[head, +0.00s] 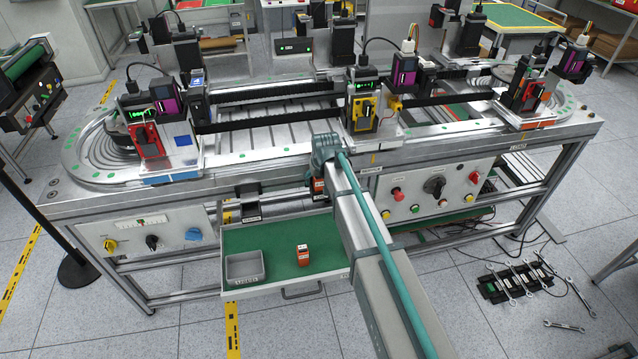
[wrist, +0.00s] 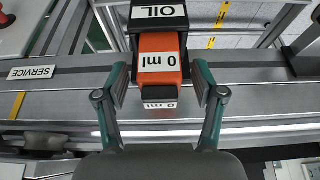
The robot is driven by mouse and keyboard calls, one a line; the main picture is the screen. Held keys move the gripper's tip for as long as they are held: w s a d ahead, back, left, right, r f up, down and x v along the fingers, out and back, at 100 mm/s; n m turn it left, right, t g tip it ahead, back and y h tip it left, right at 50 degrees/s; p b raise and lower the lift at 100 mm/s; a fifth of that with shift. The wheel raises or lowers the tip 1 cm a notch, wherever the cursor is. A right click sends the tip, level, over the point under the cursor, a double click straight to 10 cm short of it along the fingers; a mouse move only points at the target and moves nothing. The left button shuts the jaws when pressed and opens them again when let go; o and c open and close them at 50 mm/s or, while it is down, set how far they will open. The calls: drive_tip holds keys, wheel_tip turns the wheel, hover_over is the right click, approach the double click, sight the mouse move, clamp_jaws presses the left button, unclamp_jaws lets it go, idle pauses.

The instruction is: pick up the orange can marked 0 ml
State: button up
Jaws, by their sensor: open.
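The orange can marked 0 ml (wrist: 160,62) sits in a black holder labelled OIL (wrist: 158,14) in the wrist view. My gripper (wrist: 161,82) is open, with one teal finger on each side of the can's lower part in the picture. Small gaps seem to show beside the can; firm contact cannot be made out. In the head view an orange item (head: 318,186) shows at the table's front edge beside my arm, which hides most of my gripper there. Another orange can (head: 302,255) stands in the open drawer, its marking too small to read.
The open drawer (head: 285,228) has a green floor and a grey bin (head: 245,268). A conveyor table (head: 260,165) with several stations stands above it. In the wrist view a metal rail with a SERVICE label (wrist: 33,72) runs behind the can. Control panels flank the drawer.

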clamp_jaws()
idle(0.3)
drive_tip(key=shift+r, duration=0.1)
drive_tip(key=shift+r+b, duration=0.55)
drive_tip(key=shift+r, duration=0.1)
drive_tip(key=s+d+r+b, duration=0.5)
drive_tip(key=s+r, duration=0.6)
drive_tip(key=s, duration=0.2)
drive_tip(key=shift+r, duration=0.3)
